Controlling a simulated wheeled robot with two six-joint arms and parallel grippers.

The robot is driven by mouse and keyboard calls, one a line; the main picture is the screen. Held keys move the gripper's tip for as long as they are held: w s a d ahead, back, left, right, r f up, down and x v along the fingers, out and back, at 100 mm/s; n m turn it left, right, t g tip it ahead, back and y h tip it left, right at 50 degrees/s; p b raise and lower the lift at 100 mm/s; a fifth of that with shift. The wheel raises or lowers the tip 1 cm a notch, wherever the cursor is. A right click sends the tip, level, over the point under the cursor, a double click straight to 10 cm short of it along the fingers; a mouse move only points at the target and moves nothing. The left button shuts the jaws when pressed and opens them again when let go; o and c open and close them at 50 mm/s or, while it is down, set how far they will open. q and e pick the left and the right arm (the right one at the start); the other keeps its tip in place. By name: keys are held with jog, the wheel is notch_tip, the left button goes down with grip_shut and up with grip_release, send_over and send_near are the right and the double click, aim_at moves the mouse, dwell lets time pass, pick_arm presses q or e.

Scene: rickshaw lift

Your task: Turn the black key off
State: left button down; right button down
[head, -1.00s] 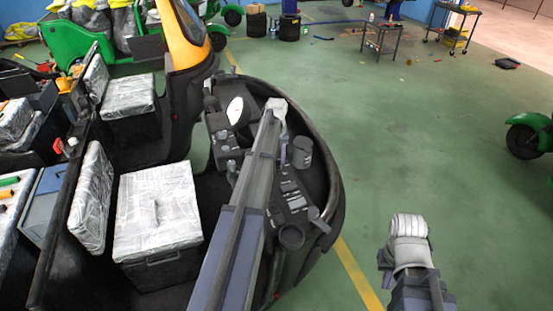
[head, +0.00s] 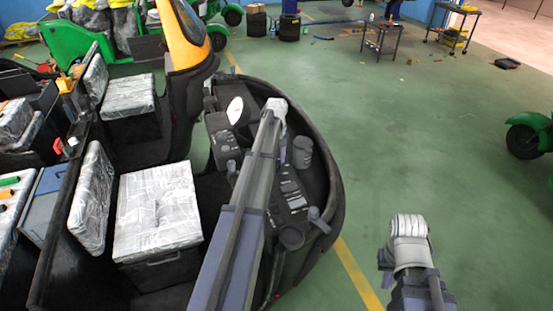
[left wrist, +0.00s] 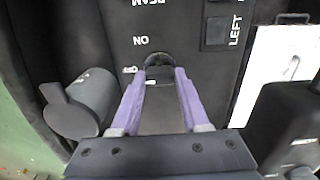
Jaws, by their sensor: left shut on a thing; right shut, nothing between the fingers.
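The black key (left wrist: 158,60) shows in the left wrist view as a small dark rounded piece on the black dashboard panel. Part of it is hidden between my fingertips. My left gripper (left wrist: 160,76) is shut on it, with one purple finger on each side. White ON lettering lies just beyond the key. In the head view my left gripper (head: 274,108) reaches over the dashboard (head: 221,122), and the key itself is hidden there. My right gripper (head: 408,228) is shut and empty, over the open floor at the right.
A grey cylindrical part (head: 302,152) stands on the dashboard beside my left arm; a capped cylinder (left wrist: 82,105) also shows in the left wrist view. The wrapped seat (head: 158,210) is left of my arm. The green floor (head: 440,130) at right is mostly clear.

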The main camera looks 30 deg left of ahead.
aim_at(276, 160)
pick_arm(q)
jog(key=shift+c, duration=2)
grip_release()
notch_tip(276, 160, up, 8)
jog(key=p, duration=0.8)
jog(key=shift+f, duration=0.1)
